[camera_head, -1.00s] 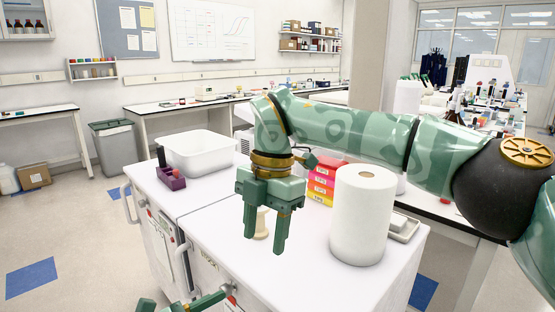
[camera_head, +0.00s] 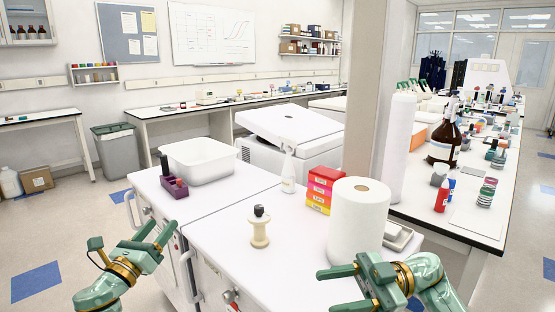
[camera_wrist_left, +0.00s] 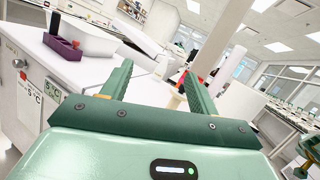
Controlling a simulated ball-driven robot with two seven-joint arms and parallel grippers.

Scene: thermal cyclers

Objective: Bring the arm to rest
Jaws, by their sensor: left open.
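My left gripper (camera_head: 158,230) is at the lower left in the head view, in front of the white bench cabinet, open and empty. Its two green fingers also show in the left wrist view (camera_wrist_left: 157,78), spread apart with nothing between them. My right gripper (camera_head: 328,290) is at the lower right in the head view, at the near edge of the bench. Its fingers are apart and nothing shows between them. Both grippers are clear of the objects on the bench top.
The white bench top (camera_head: 225,235) holds a beige spool-shaped piece with a dark top (camera_head: 259,232), a paper roll (camera_head: 357,225), coloured boxes (camera_head: 322,190), a spray bottle (camera_head: 288,172), a white tub (camera_head: 200,162) and a purple rack (camera_head: 177,189). The right gripper is close to the roll.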

